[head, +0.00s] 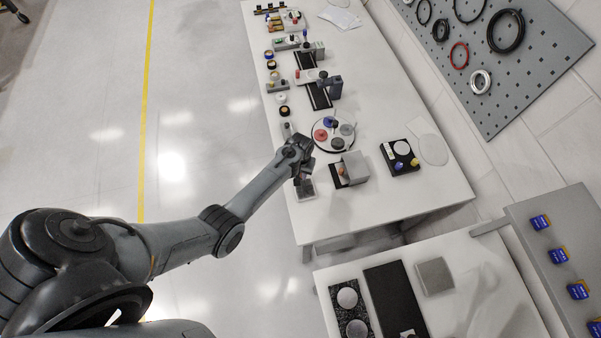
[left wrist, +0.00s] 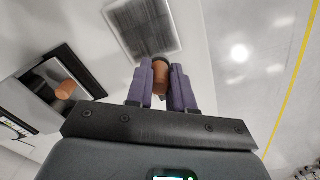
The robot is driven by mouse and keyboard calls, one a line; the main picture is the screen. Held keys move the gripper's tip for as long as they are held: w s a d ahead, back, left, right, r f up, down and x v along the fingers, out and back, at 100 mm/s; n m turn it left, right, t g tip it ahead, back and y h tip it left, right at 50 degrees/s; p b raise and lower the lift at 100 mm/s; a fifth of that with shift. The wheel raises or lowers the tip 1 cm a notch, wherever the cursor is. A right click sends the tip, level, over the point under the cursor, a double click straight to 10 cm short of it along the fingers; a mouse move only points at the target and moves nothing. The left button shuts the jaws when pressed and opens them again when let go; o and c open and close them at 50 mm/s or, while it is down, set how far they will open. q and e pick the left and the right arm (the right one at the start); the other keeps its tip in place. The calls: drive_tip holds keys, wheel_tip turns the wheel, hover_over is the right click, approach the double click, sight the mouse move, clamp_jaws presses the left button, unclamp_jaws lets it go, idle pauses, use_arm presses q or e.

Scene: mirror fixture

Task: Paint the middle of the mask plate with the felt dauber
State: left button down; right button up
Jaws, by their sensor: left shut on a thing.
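My left gripper (head: 303,181) is shut on a brown cylinder, which looks like the felt dauber (left wrist: 156,76). In the left wrist view the fingers (left wrist: 161,85) grip it from both sides; its far end is partly hidden. A grey, light-rimmed square plate, which looks like the mask plate (head: 307,190), lies at the near left edge of the long white table. In the left wrist view the plate (left wrist: 142,27) is just beyond the fingertips. I cannot tell whether the dauber touches it. My right gripper is not in view.
A second brown cylinder (left wrist: 66,90) stands by a dark tray beside a grey block (head: 355,167), close to the plate. A round tray with coloured discs (head: 334,135) is behind. A black tray (head: 400,157) is farther right. The floor left of the table is clear.

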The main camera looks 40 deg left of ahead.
use_arm(q)
wheel_tip(320, 180, up, 4)
drive_tip(key=p, duration=0.3)
drive_tip(key=shift+f, duration=0.2)
drive_tip(key=shift+r, duration=0.6)
drive_tip(key=shift+r+p, duration=0.35)
